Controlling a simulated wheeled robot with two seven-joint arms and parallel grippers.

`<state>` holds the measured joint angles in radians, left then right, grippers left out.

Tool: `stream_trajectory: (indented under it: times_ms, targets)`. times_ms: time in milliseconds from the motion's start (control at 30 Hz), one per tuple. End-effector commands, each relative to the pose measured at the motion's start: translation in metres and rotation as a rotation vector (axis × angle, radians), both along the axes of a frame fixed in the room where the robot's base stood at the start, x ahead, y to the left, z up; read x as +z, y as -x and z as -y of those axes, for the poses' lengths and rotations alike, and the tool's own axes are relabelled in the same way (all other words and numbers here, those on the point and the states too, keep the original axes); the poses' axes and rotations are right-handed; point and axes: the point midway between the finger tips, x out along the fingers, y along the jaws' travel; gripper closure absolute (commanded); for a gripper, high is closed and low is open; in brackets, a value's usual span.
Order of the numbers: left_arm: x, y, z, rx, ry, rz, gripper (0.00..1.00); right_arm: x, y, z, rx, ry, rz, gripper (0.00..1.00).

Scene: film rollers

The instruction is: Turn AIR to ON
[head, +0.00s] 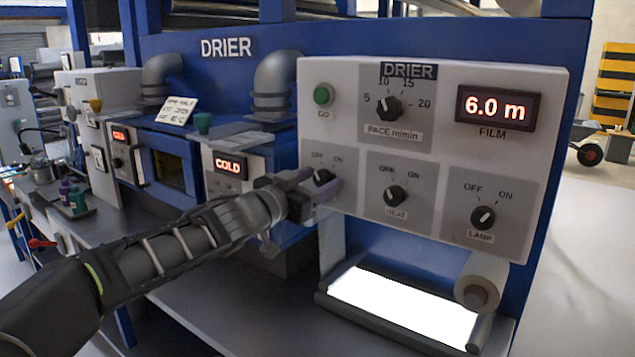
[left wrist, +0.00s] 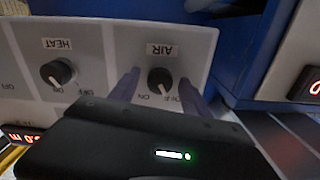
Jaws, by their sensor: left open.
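The AIR knob (head: 322,177) is a small black dial on the drier's pale control panel, with OFF at upper left and ON at upper right. In the left wrist view, turned upside down, the AIR knob (left wrist: 160,79) shows below its AIR label. My left gripper (head: 309,188) is at the AIR knob. In the wrist view the fingers of my left gripper (left wrist: 157,88) are open, one on each side of the knob, with gaps visible. The knob's exact pointer setting is too small to tell. My right gripper is in neither view.
The HEAT knob (head: 396,195) is beside AIR, with the LAMP knob (head: 483,216) farther right. Above are the green GO button (head: 322,96), the PACE dial (head: 388,108) and the FILM display (head: 497,107) reading 6.0 m. A bright lit plate (head: 405,306) lies below.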

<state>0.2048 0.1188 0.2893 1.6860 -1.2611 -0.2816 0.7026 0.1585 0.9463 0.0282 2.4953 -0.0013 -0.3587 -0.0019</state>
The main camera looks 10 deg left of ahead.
Motion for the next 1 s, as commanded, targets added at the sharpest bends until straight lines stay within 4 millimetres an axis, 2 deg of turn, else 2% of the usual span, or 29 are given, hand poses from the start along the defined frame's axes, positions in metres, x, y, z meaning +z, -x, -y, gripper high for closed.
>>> stream_trajectory:
  times_ms: [133,800,1000]
  targets:
    - [0.0002,0.0002,0.0,0.0,0.0,0.0,0.45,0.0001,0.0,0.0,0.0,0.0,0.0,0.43]
    - [0.0,0.0005,-0.0002,0.0,0.0,0.0,1.0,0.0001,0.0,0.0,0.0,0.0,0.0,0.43]
    - [0.0,0.0005,-0.0002,0.0,-0.002,0.001,1.0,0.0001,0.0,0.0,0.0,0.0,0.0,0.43]
